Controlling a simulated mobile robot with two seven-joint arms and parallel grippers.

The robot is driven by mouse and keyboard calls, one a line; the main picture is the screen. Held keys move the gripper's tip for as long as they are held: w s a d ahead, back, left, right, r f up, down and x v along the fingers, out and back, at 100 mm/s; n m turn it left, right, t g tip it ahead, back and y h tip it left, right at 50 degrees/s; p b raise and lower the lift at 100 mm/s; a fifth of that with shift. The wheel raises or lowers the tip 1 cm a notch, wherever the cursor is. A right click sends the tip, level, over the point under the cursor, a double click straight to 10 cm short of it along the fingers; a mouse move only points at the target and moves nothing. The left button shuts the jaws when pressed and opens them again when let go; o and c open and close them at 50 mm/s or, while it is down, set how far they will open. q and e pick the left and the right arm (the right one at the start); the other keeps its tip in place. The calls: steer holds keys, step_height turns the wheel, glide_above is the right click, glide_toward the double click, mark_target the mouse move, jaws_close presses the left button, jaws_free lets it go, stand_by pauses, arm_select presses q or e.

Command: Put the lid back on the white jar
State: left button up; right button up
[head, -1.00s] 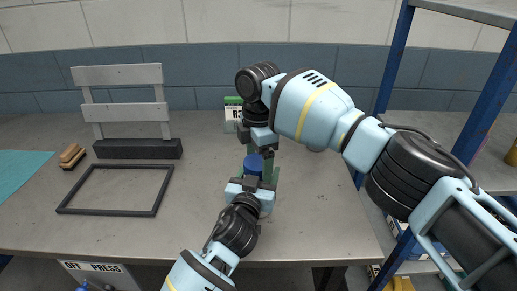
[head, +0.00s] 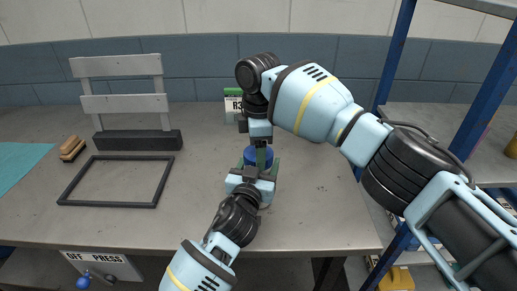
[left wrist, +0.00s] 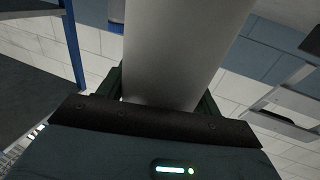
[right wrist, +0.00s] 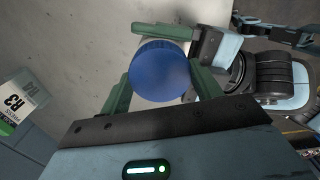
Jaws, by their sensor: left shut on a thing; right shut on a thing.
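The white jar shows in the left wrist view as a large pale cylinder (left wrist: 170,55) between my left gripper's green fingers. My left gripper (head: 262,172) is shut on the jar above the table; the jar is mostly hidden in the head view. The blue lid (head: 251,155) is above the left gripper. My right gripper (head: 261,152) comes down from above and is shut on the lid. In the right wrist view the lid (right wrist: 160,72) sits between its green fingers, with a pale rim just behind it. I cannot tell whether the lid is seated on the jar.
A box marked R3 (head: 233,105) stands behind the grippers. A black frame (head: 155,194), a grey rack (head: 123,104) and a brown brush-like block (head: 72,149) are at left. A blue shelf post (head: 392,75) stands right. The front right tabletop is clear.

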steer(key=m, duration=0.3)
steer(key=shift+m, duration=0.3)
steer(key=o, duration=1.1)
steer(key=shift+s, duration=0.1)
steer(key=shift+s+a, duration=0.1)
step_height(320, 180, up, 5)
steer(key=shift+f, duration=0.2)
steer(key=shift+c, duration=0.4)
